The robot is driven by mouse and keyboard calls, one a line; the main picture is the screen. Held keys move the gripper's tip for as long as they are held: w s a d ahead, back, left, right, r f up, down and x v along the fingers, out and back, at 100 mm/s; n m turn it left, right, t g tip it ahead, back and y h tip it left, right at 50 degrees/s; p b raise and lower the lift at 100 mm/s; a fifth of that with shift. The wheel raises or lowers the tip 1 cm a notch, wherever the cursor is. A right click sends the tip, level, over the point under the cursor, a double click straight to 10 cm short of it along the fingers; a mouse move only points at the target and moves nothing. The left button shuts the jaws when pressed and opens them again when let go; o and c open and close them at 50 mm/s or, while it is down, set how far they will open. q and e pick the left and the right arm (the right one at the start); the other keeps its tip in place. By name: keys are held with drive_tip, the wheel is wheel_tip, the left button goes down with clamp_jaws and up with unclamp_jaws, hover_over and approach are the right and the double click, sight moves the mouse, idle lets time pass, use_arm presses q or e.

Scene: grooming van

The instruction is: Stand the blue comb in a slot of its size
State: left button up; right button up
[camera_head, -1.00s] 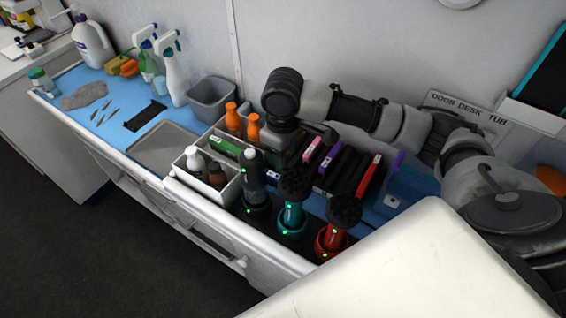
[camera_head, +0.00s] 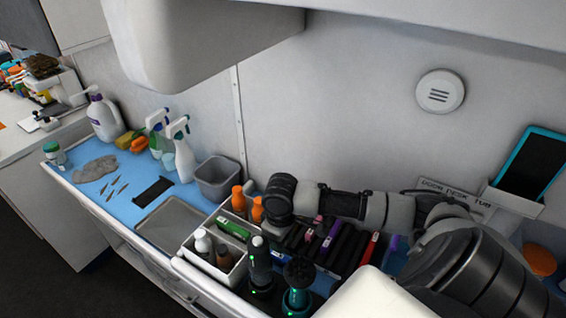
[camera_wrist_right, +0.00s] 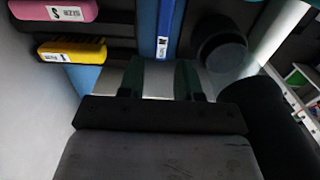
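The blue comb (camera_wrist_right: 164,30), with a small white label, shows just beyond my right fingers in the right wrist view. It runs crosswise to the pink and yellow pieces at left. My right gripper (camera_wrist_right: 160,80) has its two dark fingers apart, with a pale gap between them and no comb clearly held there. My left gripper is out of view.
A pink piece (camera_wrist_right: 55,10) and a yellow piece (camera_wrist_right: 75,50) lie beside the comb. A white caddy with bottles (camera_head: 225,275), a grey bin (camera_head: 215,178), a tray (camera_head: 168,222) and spray bottles (camera_head: 182,155) stand left of the rack. Dark clippers (camera_head: 298,285) stand in front.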

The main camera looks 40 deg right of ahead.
sight(280, 256)
wheel_tip(280, 256, down, 2)
drive_tip(key=shift+f, duration=0.2)
drive_tip(key=f, duration=0.2)
drive_tip(key=f+p, duration=0.1)
drive_tip(key=f, duration=0.2)
drive_tip(key=shift+w+a+f, duration=0.1)
drive_tip(key=shift+a+f, duration=0.1)
drive_tip(key=shift+f, duration=0.1)
clamp_jaws()
drive_tip(key=shift+r, duration=0.1)
wheel_tip(280, 256, up, 18)
idle(0.3)
